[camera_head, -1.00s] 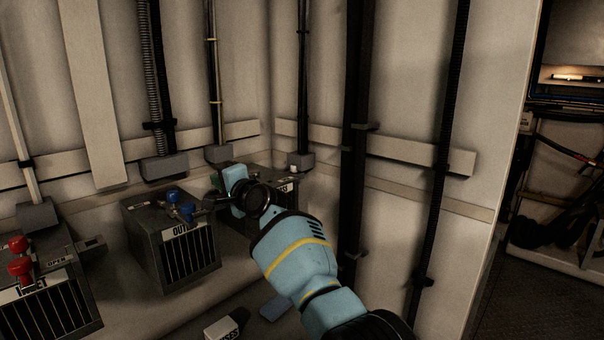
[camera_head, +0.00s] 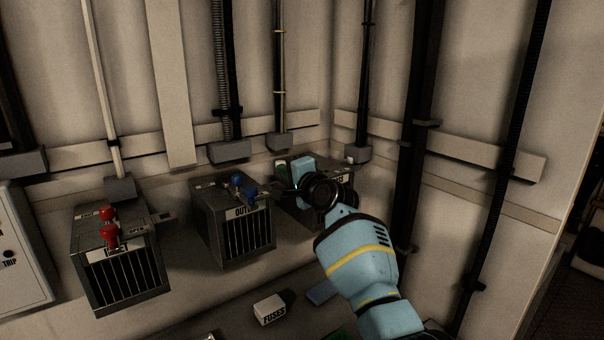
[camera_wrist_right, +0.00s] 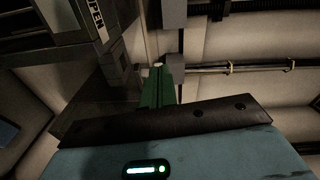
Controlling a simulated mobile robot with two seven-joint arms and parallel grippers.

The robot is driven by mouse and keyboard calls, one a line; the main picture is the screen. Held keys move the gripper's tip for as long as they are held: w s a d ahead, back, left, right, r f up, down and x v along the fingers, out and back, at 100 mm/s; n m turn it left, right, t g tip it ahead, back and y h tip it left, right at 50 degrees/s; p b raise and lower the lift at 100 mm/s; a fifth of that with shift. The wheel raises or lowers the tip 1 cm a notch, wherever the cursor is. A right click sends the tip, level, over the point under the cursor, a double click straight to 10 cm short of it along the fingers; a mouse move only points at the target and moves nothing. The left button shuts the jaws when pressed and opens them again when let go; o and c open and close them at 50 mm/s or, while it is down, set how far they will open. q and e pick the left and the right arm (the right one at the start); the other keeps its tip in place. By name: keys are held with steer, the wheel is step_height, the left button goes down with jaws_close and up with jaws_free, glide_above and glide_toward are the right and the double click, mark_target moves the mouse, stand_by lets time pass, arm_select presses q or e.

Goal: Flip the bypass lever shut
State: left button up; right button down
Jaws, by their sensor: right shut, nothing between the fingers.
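The bypass box (camera_head: 310,212) is the dark box at the back corner, the rightmost of three. My right gripper hides much of its top and label. A small pale green part (camera_head: 281,164) shows at its top left edge; I cannot tell whether it is the lever. My right gripper (camera_head: 287,189) is at this box's left side, its fingers pointing left, shut and empty. In the right wrist view a green bar with a pale tip (camera_wrist_right: 158,88) stands just beyond the hand; I cannot tell whether it is the lever or whether they touch. My left gripper is out of view.
The outlet box (camera_head: 238,236) with blue handles (camera_head: 237,179) stands close left of the gripper. The inlet box (camera_head: 120,275) with red handles (camera_head: 109,233) is farther left. A white fuses box (camera_head: 269,309) lies in front. Vertical pipes (camera_head: 420,100) stand right and behind.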

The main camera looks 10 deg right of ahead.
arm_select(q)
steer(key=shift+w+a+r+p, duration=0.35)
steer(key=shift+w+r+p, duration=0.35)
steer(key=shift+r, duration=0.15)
arm_select(e)
steer(key=v, duration=0.5)
steer(key=shift+a, duration=0.1)
